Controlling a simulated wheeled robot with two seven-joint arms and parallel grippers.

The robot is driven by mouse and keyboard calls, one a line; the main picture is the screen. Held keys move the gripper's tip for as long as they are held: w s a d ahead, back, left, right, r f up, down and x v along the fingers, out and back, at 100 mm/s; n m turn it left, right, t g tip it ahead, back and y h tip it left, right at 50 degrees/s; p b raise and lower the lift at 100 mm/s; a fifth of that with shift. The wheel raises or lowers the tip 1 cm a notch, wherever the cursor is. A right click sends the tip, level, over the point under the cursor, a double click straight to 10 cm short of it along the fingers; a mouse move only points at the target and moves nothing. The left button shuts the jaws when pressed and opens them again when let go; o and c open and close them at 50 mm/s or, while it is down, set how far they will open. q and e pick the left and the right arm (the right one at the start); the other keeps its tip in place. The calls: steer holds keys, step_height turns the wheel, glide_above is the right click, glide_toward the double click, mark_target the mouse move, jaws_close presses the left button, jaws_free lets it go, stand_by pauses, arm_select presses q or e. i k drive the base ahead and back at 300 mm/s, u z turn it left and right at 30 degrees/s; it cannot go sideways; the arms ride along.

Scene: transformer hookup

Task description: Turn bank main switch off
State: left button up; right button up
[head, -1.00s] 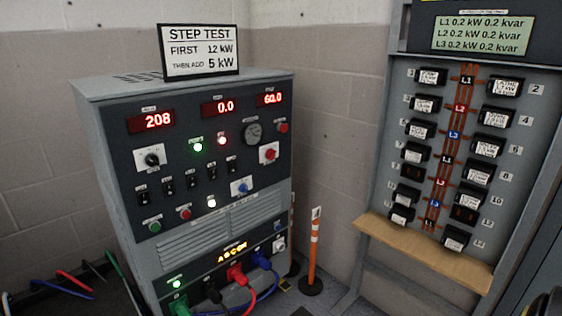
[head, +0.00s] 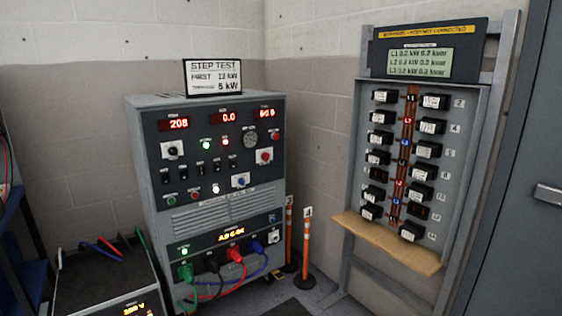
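The grey cabinet (head: 135,150) with a dark control panel stands left of centre in the head view, probably the bank. Its red displays (head: 228,118) read about 208, 0.0 and 60.0. A black rotary knob (head: 172,150), a red rotary switch (head: 264,156) and a blue one (head: 240,181) sit on light plates. Their labels are too small to read, so I cannot tell which is the main switch. A green lamp (head: 205,145) and a red lamp (head: 225,142) are lit. Neither of my grippers is in view.
Green, black, red and blue cables (head: 236,258) plug in low on the cabinet. A breaker panel (head: 440,190) with a wooden shelf (head: 390,243) stands right. Orange-white posts (head: 306,240) stand between. A dark-topped unit (head: 100,285) is at front left. A grey door (head: 520,220) is far right.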

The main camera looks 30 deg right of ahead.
mark_target(265, 156)
steer(key=z, duration=0.7)
steer(key=i, duration=0.65)
steer(key=z, duration=0.7)
steer(key=i, duration=0.8)
steer(key=u, duration=0.35)
